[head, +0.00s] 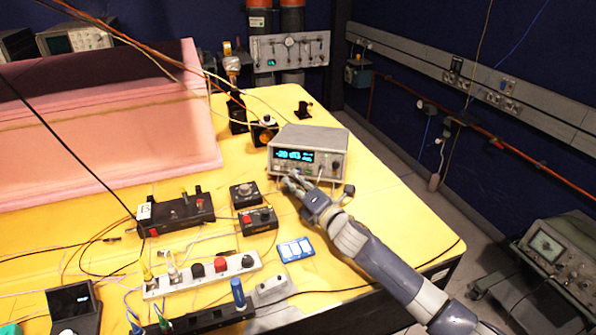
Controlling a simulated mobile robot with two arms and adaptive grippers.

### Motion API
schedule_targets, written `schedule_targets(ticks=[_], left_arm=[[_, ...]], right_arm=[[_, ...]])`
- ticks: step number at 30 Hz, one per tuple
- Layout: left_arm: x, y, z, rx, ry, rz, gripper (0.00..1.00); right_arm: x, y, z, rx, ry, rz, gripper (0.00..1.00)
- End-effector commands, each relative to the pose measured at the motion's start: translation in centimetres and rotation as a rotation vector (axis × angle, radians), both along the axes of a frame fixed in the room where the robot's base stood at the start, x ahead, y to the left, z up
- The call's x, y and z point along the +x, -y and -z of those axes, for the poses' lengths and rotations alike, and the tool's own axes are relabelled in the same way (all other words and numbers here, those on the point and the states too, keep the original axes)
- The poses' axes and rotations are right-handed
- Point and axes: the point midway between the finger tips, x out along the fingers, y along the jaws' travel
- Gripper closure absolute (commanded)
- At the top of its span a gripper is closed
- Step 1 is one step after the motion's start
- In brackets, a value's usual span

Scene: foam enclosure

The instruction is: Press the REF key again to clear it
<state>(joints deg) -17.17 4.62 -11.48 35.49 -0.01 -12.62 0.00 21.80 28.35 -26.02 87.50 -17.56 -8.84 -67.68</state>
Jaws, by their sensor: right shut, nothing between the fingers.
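A grey bench instrument (312,152) with a lit blue-green display stands on the yellow table towards its back right. Its front panel faces me, with keys and knobs below and beside the display. The REF key is too small to make out. My right gripper (289,183) is shut and empty, with its fingertips at the lower left of the front panel. I cannot tell whether the tips touch a key. The gripper hides part of the panel's lower edge. My left gripper is not in view.
Black control boxes (258,221), a blue-and-white block (295,249) and a white strip with knobs (203,275) lie left of my right arm. A pink foam enclosure (110,125) fills the back left. Cables cross the table. The table's right edge runs beside my arm.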

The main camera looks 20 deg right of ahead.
Motion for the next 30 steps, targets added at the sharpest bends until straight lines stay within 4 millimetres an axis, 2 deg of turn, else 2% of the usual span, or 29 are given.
schedule_targets(ticks=[30], left_arm=[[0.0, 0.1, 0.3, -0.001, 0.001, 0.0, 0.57]], right_arm=[[1.1, 0.6, 0.2, -0.001, 0.0, 0.0, 1.0]])
